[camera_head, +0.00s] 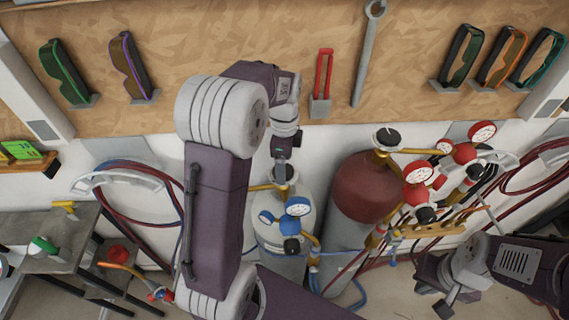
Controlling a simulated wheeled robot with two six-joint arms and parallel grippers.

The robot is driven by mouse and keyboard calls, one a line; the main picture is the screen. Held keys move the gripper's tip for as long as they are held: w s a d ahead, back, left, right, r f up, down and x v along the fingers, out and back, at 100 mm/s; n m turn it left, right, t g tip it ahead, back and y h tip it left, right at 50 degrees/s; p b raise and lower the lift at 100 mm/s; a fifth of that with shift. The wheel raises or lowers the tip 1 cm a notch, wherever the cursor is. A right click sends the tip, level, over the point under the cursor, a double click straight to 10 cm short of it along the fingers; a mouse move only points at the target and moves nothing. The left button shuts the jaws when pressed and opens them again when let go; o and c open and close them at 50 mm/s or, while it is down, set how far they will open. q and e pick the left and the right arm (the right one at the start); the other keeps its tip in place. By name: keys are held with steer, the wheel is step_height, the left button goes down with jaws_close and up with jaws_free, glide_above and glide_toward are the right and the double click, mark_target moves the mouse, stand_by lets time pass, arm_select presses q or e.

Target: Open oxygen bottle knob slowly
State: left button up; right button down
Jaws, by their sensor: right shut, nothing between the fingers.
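A pale grey bottle (272,236) with a blue-capped regulator and gauge (298,207) stands at the centre. Its dark top knob (285,174) is just below my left gripper (282,158). The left gripper points down over the knob; its fingertips are small and dark, and I cannot tell whether they touch or grip it. A taller bottle (366,188) with a dark red top and red gauges stands to the right, with its own dark knob (387,138). No label shows which bottle holds oxygen. My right gripper (446,304) is shut and empty at the lower right, away from both bottles.
A wooden board behind holds goggles (62,72), a red-handled tool (322,82) and a wrench (368,55). Coiled hoses (125,185) hang at left. A grey table (60,245) with tools stands at lower left. Hoses run around the bottles.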

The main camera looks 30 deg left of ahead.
arm_select(q)
steer(key=shift+f, duration=0.35)
steer(key=shift+s, duration=0.55)
steer(key=shift+w, duration=0.25)
steer(key=c, duration=1.4)
arm_select(e)
steer(key=shift+s+r, duration=0.15)
steer(key=shift+s, duration=0.2)
steer(key=shift+r, duration=0.1)
